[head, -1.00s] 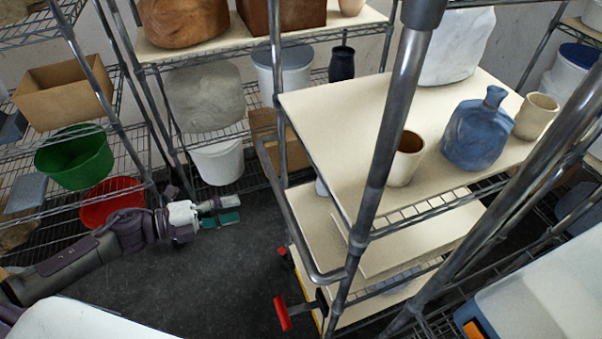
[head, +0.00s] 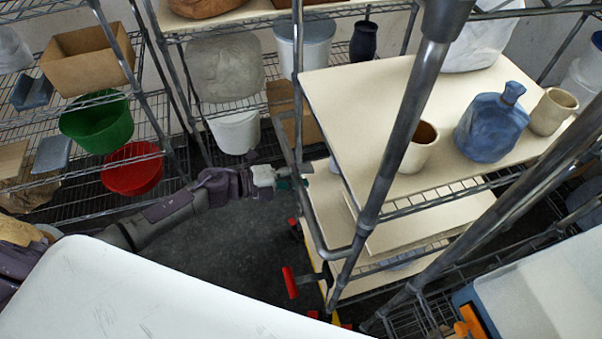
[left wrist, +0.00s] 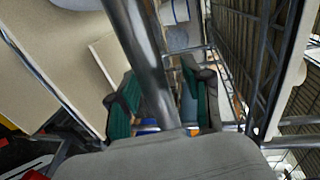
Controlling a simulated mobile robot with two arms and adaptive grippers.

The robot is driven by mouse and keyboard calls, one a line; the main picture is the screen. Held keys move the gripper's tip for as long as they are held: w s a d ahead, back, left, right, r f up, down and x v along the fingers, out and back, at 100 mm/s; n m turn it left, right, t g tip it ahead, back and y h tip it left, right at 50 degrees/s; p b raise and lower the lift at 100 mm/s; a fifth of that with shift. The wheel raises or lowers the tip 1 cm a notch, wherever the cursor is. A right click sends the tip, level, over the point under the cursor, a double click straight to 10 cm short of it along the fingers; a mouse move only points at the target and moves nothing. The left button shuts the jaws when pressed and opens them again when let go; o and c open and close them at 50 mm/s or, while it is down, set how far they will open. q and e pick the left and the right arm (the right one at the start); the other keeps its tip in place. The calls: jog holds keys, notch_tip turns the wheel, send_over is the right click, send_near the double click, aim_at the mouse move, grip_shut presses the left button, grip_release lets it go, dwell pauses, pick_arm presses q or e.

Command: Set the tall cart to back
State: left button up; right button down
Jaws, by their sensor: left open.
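The tall cart (head: 345,98) fills the centre and right of the head view, with grey metal posts, cream shelves and a tubular handle (head: 311,222) on its left side. My left gripper (head: 297,183), with green finger pads, is open at this left side, close to the handle and corner post. In the left wrist view a grey metal tube (left wrist: 142,55) runs between the open fingers (left wrist: 160,103); I cannot tell whether the pads touch it. My right gripper is not in view.
A blue vase (head: 490,125) and cups (head: 420,148) stand on the cart's top shelf. Red-ended levers (head: 289,283) show low at its left. Wire racks with a green tub (head: 97,125) and a red tub (head: 131,172) stand behind. Dark floor (head: 225,240) is clear left of the cart.

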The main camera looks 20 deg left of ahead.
pick_arm(q)
grip_shut()
dwell(0.3)
jog(key=shift+a, duration=0.1)
